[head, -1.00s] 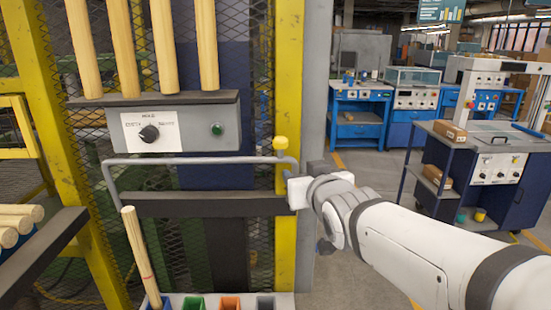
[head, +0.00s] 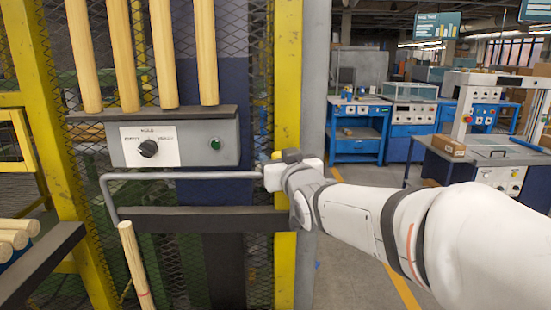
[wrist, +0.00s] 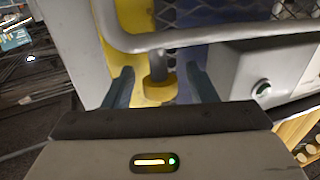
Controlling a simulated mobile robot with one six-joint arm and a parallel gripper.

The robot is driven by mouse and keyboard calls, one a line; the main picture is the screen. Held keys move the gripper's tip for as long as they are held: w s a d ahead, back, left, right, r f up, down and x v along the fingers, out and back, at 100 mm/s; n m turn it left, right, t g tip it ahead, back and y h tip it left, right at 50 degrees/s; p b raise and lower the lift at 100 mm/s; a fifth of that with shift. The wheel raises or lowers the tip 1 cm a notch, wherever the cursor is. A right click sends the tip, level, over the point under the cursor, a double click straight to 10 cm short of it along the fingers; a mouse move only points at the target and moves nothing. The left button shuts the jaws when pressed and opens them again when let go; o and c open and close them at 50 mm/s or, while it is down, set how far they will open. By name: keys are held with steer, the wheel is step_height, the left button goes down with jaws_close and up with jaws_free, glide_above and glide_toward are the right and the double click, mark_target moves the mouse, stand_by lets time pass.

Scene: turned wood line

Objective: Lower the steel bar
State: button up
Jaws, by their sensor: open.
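The steel bar (head: 185,175) is a grey round tube in the head view. It runs level just under the control box, its left end bent down toward a dark crossbeam. It also crosses the top of the wrist view (wrist: 215,32). My gripper (head: 268,172) is at the bar's right end, by the yellow post; its fingers are hard to make out there. In the wrist view my gripper (wrist: 158,80) has its two fingers apart, with a yellow knob (wrist: 158,90) on a grey stem showing between them. The bar lies beyond the fingertips, not visibly gripped.
A grey control box (head: 180,138) with a dial and green button sits above the bar, under upright wooden rods (head: 160,55). A yellow post (head: 286,90) and mesh stand close behind. One wooden rod (head: 135,262) leans below. Blue workbenches (head: 357,130) stand back right.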

steer(key=shift+c, duration=0.4)
jaws_close()
